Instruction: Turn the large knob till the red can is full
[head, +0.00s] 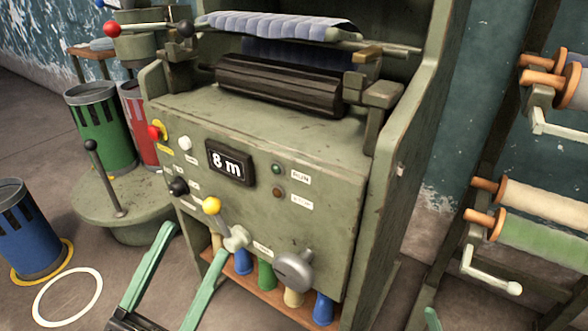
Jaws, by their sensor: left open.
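The large knob (294,270) is a grey disc with a raised grip, low on the right of the green machine's front panel. The red can (134,108) stands left of the machine, behind the green can (90,128); the green can and the machine partly hide it, and its fill cannot be seen. A display (229,162) reads "8 m". My left gripper (196,242) is open and empty in front of the panel, left of the knob and apart from it. Of my right gripper, only a green tip (432,318) shows at the bottom edge.
A yellow-ball lever (211,205) stands out from the panel near my left gripper. A blue can (30,235) stands at left, beside a white floor ring (68,297). Several coloured spools (265,275) stand below the panel. A rack with rolls (543,208) is at right.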

